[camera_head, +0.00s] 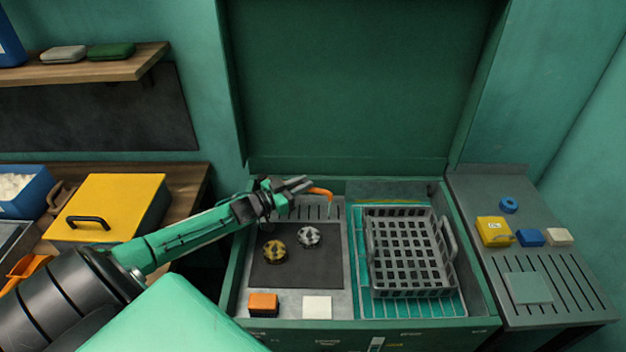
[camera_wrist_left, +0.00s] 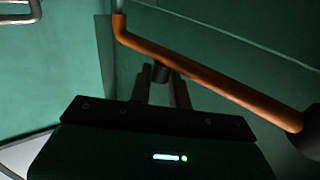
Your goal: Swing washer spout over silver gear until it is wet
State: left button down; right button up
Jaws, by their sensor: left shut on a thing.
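The orange washer spout (camera_head: 322,192) stands at the back of the open green washer, its tip pointing down. It also crosses the left wrist view (camera_wrist_left: 215,80) as a long orange tube with a bent end. My left gripper (camera_head: 298,186) is shut on the spout, and its fingers show around the tube in the left wrist view (camera_wrist_left: 162,82). The silver gear (camera_head: 308,237) lies on the dark mat, below and in front of the spout tip. A brass-coloured gear (camera_head: 275,251) lies beside it on the left. Whether the silver gear is wet cannot be told. My right gripper is not in view.
A grey basket (camera_head: 407,295) sits on the rack in the washer's right half. An orange block (camera_head: 263,304) and a white block (camera_head: 317,307) lie at the front edge. The raised green lid (camera_head: 360,80) stands behind. A yellow box (camera_head: 112,200) is at left.

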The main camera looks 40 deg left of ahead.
pick_arm(q)
jog(key=shift+s+m+g+h+p, duration=0.2)
jog(key=shift+s+m+h+p, duration=0.25)
jog(key=shift+s, duration=0.75)
jog(key=shift+s+m+g+h+p, duration=0.25)
jog(key=shift+s+h+p, duration=0.25)
jog(key=shift+s, duration=0.7)
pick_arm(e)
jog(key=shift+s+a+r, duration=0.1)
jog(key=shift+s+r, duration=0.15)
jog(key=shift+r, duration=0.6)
pick_arm(q)
jog(key=shift+r, duration=0.1)
jog(key=c, duration=1.3)
grip_release()
jog(key=shift+s+a, duration=0.1)
jog(key=shift+a, duration=0.15)
